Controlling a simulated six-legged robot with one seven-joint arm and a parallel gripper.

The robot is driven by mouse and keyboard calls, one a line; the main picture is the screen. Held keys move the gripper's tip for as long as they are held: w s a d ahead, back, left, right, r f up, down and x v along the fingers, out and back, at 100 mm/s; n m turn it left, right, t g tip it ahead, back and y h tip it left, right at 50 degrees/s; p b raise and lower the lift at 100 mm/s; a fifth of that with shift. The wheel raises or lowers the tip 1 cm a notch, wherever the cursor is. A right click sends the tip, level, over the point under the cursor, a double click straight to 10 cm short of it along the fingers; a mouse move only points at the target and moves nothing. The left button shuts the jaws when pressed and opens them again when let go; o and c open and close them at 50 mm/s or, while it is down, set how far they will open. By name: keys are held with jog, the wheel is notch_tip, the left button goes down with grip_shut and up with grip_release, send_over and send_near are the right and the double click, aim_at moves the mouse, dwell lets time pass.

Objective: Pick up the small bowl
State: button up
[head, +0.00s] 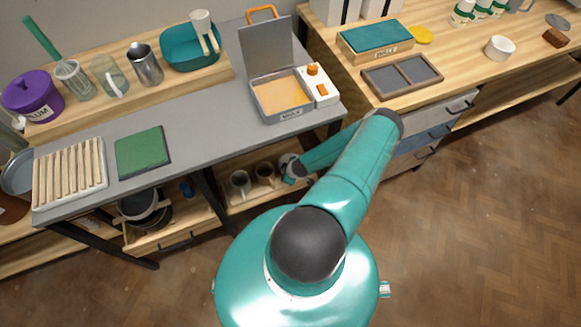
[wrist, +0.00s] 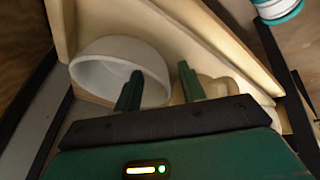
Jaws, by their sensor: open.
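A white small bowl (wrist: 105,75) shows in the wrist view, inside a pale wooden drawer or shelf, with its opening partly facing the camera. My gripper (wrist: 160,71) is open at the bowl's right side. The left finger overlaps the bowl's opening, and the right finger is just outside its right edge. I cannot tell whether either finger touches it. In the head view, my gripper end (head: 291,167) is low at the wooden drawer under the grey bench, beside two mugs (head: 240,182).
A beige rounded shape (wrist: 217,86) lies right of the fingers, close to the drawer wall (wrist: 215,40). The grey bench top (head: 205,130) overhangs the drawer. Another white bowl (head: 499,48) stands on the right-hand wooden table. The floor (head: 480,220) at right is clear.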

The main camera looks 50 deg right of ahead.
jog(key=shift+w+f, duration=0.2)
jog(key=shift+f, duration=0.15)
jog(key=shift+c, duration=0.2)
grip_shut()
